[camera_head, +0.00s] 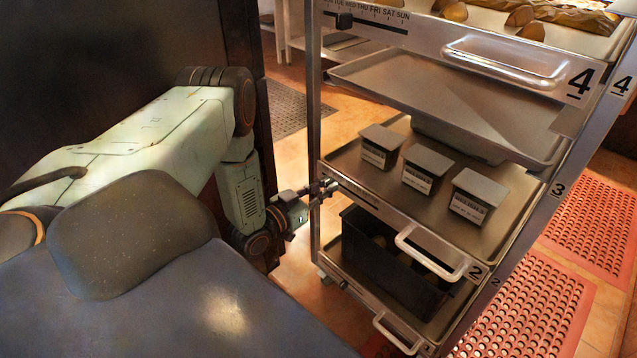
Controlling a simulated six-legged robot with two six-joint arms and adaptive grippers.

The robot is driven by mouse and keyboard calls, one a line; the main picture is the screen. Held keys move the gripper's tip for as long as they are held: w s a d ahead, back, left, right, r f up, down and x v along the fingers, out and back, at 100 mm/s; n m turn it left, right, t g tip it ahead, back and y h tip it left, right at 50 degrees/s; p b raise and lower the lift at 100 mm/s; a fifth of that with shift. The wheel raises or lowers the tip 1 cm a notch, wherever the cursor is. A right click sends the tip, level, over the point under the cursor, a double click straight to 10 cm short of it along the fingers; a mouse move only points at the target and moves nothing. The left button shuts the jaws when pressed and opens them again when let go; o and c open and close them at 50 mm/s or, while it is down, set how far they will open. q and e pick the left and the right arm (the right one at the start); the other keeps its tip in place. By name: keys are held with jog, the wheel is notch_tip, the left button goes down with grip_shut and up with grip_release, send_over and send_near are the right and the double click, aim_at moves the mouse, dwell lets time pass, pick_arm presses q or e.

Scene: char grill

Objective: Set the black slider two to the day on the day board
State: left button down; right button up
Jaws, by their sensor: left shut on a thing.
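My left gripper (322,190) reaches in from the left to the left end of the front edge of the shelf marked 2 (440,245). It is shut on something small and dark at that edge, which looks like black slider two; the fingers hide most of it. The day board on this edge (362,195) runs to the right of the gripper, and its lettering is too small to read. My right gripper is not in view.
The shelf marked 4 (450,60) above has its own day strip with a black slider (344,20) near its left end. Three small labelled metal boxes (427,168) stand on shelf 2. The front handle (440,258) juts out right of the gripper. A black bin (385,255) sits below.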

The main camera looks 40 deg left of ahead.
pick_arm(q)
jog(key=c, duration=1.2)
grip_release()
jog(key=shift+a, duration=0.1)
jog(key=shift+s, duration=0.1)
jog(key=s, duration=0.8)
jog(key=s+a, duration=0.1)
jog(key=s, duration=0.2)
jog(key=shift+s, duration=0.4)
